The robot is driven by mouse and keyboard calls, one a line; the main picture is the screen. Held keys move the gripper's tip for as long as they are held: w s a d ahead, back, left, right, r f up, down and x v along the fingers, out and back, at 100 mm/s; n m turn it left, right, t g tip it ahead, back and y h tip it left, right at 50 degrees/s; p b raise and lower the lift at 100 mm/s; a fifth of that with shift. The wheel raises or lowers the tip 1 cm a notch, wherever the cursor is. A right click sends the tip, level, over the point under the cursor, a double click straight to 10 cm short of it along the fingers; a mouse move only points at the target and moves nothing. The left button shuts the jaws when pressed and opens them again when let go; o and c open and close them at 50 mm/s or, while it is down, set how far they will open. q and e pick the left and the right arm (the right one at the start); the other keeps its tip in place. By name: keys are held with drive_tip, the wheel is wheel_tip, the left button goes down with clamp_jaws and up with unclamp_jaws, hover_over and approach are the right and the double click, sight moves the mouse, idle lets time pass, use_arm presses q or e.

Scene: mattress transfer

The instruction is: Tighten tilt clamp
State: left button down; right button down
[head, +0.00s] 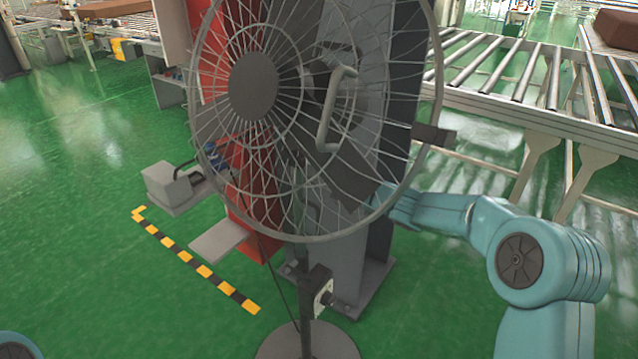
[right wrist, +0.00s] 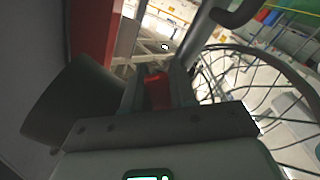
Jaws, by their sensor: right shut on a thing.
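A large pedestal fan (head: 254,85) with a round wire cage and a dark hub stands in front of me in the head view. A grey loop handle (head: 325,118) shows at its cage. My right arm reaches in from the right, and its hand passes behind the lower right of the cage, where the fingers are largely hidden. In the right wrist view my right gripper (right wrist: 158,80) is shut on a small red part (right wrist: 158,94), which looks like the tilt clamp; how tight it is cannot be told. My left gripper is out of view.
The fan's round base (head: 305,343) is on the green floor, with a control box (head: 317,291) on its pole. A red and grey machine stands close behind. A roller conveyor (head: 530,75) fills the right back.

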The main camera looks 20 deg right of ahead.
drive_tip(key=shift+w+d+r+n+b, duration=0.25)
drive_tip(key=shift+r+n+b, duration=0.4)
drive_tip(key=shift+n, duration=1.25)
drive_tip(key=shift+w+d+r+n+b, duration=0.25)
drive_tip(key=shift+r+n+b, duration=0.45)
drive_tip(key=shift+n, duration=1.2)
drive_tip(key=shift+w+d+r+n+b, duration=0.15)
drive_tip(key=shift+d+r+n+b, duration=0.35)
drive_tip(key=shift+n, duration=1.4)
drive_tip(key=shift+a+r, duration=0.15)
drive_tip(key=shift+r, duration=0.1)
drive_tip(key=c, duration=1)
unclamp_jaws()
drive_tip(key=shift+r, duration=0.1)
